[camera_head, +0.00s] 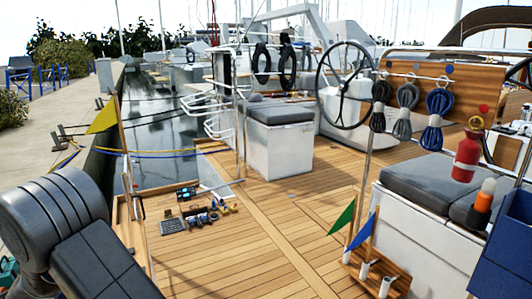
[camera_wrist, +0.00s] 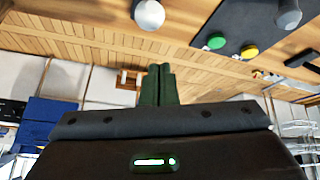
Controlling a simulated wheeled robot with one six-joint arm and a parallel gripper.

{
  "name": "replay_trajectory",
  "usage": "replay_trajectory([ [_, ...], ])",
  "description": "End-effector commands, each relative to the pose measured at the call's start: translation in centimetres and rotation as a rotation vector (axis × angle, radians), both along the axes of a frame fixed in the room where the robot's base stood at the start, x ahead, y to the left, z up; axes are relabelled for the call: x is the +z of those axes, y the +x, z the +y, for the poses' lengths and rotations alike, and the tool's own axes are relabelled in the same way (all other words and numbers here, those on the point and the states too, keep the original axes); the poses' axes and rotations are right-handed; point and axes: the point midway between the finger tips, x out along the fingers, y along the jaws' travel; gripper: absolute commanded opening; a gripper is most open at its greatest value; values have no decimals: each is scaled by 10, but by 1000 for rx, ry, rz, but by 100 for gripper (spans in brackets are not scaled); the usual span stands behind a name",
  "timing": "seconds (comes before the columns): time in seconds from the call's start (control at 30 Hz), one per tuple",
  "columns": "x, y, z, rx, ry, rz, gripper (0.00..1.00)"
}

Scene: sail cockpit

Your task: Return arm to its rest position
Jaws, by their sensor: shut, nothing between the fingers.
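My gripper (camera_wrist: 158,72) shows in the wrist view, its two dark green fingers together and nothing between them. The fingers point toward wooden planking and touch nothing that I can see. In the head view only dark grey links of my arm show, at the lower left; the gripper itself is out of that picture.
Green and blue flags (camera_head: 342,217), a bench cushion (camera_head: 425,180) and a red extinguisher (camera_head: 466,155) are right. A dark panel (camera_wrist: 240,25) shows in the wrist view.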

Motion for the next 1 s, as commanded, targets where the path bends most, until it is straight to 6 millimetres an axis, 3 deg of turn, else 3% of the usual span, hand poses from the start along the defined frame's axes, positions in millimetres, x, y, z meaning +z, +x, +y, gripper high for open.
replay_trajectory([
  [0.03,-2,1,3,-3,-22,-21,0],
  [0.1,14,-4,12,-3,-23,-27,0],
  [0.53,67,-46,66,-2,-24,-25,0],
  [1.0,4,0,4,-8,-29,-22,0],
])
